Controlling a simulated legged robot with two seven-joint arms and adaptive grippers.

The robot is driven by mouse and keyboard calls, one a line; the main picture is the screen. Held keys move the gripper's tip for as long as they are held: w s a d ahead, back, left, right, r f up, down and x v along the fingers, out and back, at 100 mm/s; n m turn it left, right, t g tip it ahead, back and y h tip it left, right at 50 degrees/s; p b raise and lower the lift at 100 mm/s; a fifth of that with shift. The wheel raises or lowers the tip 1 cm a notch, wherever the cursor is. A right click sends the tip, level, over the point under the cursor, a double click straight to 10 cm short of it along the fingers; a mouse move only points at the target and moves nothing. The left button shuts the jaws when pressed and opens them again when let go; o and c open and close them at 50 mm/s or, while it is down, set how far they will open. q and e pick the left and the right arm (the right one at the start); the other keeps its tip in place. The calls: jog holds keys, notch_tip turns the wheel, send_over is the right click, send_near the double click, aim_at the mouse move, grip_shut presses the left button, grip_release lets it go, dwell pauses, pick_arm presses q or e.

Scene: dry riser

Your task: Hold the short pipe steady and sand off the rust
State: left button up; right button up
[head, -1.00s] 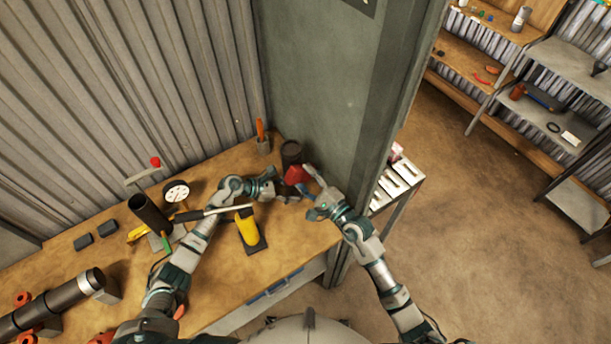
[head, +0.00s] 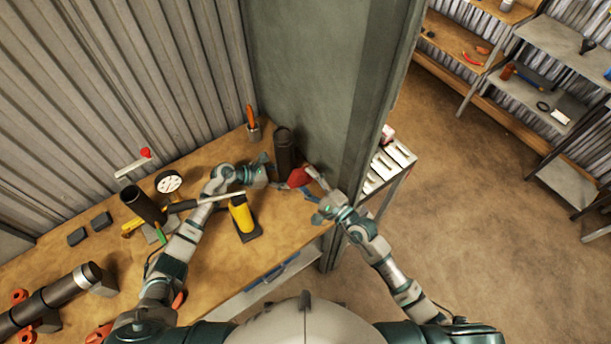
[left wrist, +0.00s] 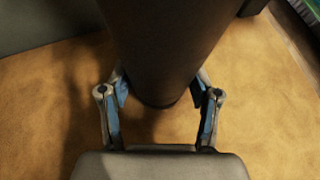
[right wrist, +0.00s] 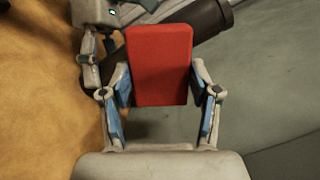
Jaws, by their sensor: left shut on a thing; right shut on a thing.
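The short dark brown pipe (head: 285,150) stands near upright at the far right of the bench, beside the grey-green post. My left gripper (head: 268,172) is shut on it; in the left wrist view the pipe (left wrist: 165,50) runs between the fingers (left wrist: 160,100). My right gripper (head: 312,190) is shut on a red sanding block (head: 299,177) just right of the pipe. In the right wrist view the block (right wrist: 160,65) sits between the fingers (right wrist: 160,95), overlapping the pipe (right wrist: 205,20) behind it. I cannot tell whether they touch. No rust is clear.
A yellow bottle (head: 241,214), a round gauge (head: 168,182), an upright black tube (head: 143,205) and an orange-handled tool in a cup (head: 253,131) stand on the bench (head: 285,235). The grey-green post (head: 310,80) is close on the right.

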dwell(0.3)
pick_arm(q)
jog(key=o, duration=0.9)
jog(key=shift+a, duration=0.1)
jog(key=v, duration=1.1)
jog(key=shift+a+r, duration=0.1)
jog(key=shift+a, duration=0.3)
jog(key=shift+s+d, duration=0.1)
